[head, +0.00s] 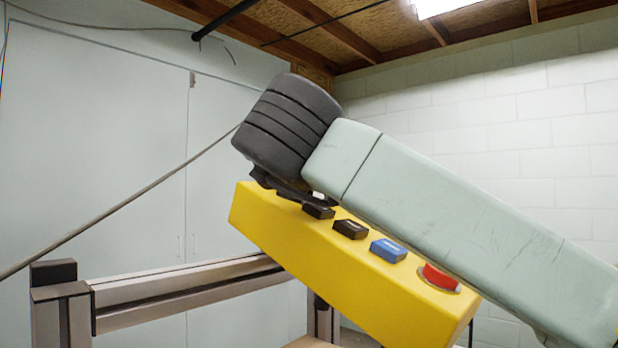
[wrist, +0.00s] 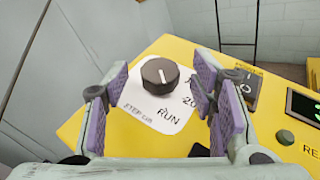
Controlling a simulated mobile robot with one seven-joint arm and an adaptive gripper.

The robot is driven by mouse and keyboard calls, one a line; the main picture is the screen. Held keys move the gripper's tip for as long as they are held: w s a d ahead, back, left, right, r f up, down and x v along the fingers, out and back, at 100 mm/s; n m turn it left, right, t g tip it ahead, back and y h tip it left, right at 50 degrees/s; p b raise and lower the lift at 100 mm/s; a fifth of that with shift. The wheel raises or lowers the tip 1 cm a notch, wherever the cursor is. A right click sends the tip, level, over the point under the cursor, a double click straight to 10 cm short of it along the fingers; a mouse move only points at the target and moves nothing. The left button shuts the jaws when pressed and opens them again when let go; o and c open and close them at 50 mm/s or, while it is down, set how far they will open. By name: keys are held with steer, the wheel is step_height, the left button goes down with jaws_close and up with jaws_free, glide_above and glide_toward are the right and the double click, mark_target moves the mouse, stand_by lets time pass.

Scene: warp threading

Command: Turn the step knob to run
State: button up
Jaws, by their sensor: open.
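In the head view my arm hides the knob and most of my gripper.
The yellow control box (head: 290,265) carries a red button (head: 440,277), a blue button (head: 388,250) and dark buttons. A green button (wrist: 285,137) and a display (wrist: 303,107) sit right of the knob. A metal frame rail (head: 180,285) stands at left.

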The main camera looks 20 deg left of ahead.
steer(key=v, duration=1.1)
steer(key=shift+s, duration=0.3)
